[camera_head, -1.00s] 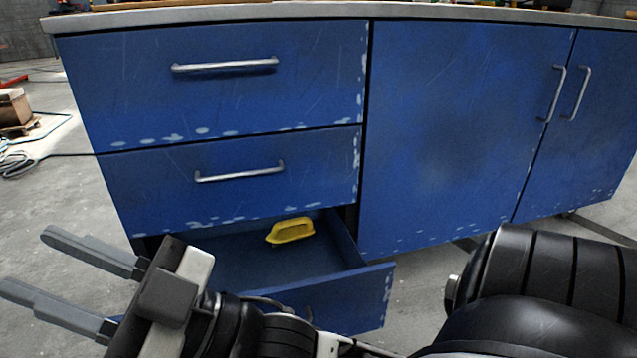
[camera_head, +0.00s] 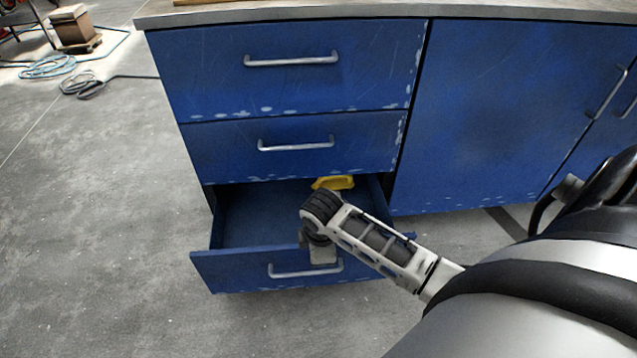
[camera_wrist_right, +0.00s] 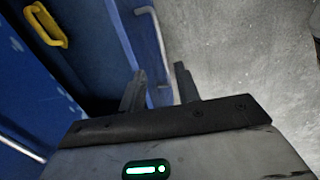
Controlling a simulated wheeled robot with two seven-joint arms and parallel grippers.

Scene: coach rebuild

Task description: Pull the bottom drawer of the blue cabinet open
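The blue cabinet (camera_head: 505,110) fills the back of the head view. Its bottom drawer (camera_head: 235,268) stands pulled out, its inside showing from above. A silver bar handle (camera_head: 300,270) is on the drawer's front and is partly covered by my right gripper (camera_head: 322,262). This gripper points down at the drawer front. In the right wrist view my right gripper (camera_wrist_right: 160,88) has its two dark fingers apart, with the handle (camera_wrist_right: 152,32) running down to the gap between them. I cannot tell whether they touch it. My left gripper is out of view.
A yellow handled object (camera_head: 334,183) lies inside the drawer, also seen in the right wrist view (camera_wrist_right: 45,27). The upper drawers (camera_head: 290,85) are shut. Grey floor (camera_head: 90,220) is clear at left; coiled cables (camera_head: 48,66) and a box (camera_head: 72,25) lie farther back.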

